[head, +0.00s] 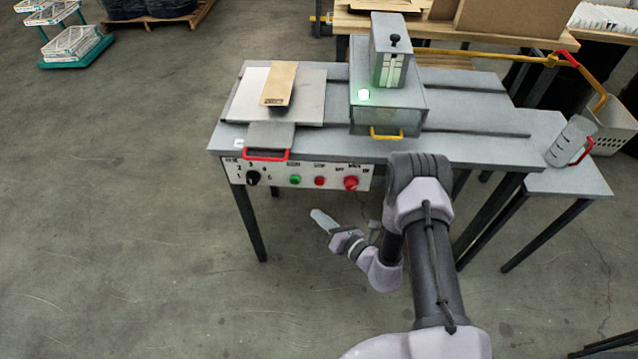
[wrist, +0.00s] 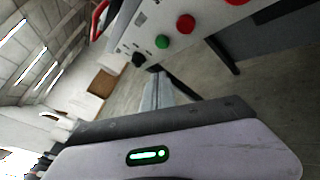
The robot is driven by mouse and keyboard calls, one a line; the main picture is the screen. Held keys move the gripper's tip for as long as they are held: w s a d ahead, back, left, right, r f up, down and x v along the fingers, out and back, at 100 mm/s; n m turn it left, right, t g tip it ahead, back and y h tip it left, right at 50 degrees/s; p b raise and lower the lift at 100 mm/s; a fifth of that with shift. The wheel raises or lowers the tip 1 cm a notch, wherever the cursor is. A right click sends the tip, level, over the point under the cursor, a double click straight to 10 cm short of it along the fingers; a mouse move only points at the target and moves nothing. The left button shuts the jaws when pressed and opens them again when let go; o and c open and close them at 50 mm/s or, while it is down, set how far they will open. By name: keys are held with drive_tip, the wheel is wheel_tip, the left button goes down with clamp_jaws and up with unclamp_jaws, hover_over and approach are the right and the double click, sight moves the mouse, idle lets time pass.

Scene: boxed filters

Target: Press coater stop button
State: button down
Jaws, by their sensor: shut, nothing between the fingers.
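The coater (head: 390,105) is a grey machine on a grey table. Its white control panel (head: 263,177) is on the table's front edge and holds a black dial (head: 253,178), a green button (head: 295,180), a small red button (head: 319,181) under a label that seems to read STOP, and a larger red button (head: 351,184). The wrist view also shows the green button (wrist: 162,41) and the small red button (wrist: 186,23). My gripper (head: 320,217) is shut and empty, below and in front of the panel, apart from the buttons. Its fingers (wrist: 156,88) also show in the wrist view.
A red handle (head: 266,156) juts out above the panel's left part. A green light (head: 363,94) glows on the coater. A side table (head: 565,180) with a grey scoop-like container (head: 571,142) stands at right. The floor before the panel is clear.

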sight(319, 181)
drive_tip(key=w+b, duration=0.3)
drive_tip(key=w, duration=0.5)
drive_tip(key=shift+d, duration=0.15)
drive_tip(key=shift+w, duration=0.15)
idle(1.6)
drive_tip(key=shift+w, duration=0.3)
drive_tip(key=shift+w+b, duration=0.55)
drive_tip(key=shift+b, duration=0.05)
idle(0.7)
drive_tip(key=shift+s, duration=0.15)
drive_tip(key=shift+s+p, duration=0.35)
drive_tip(key=shift+s, duration=0.45)
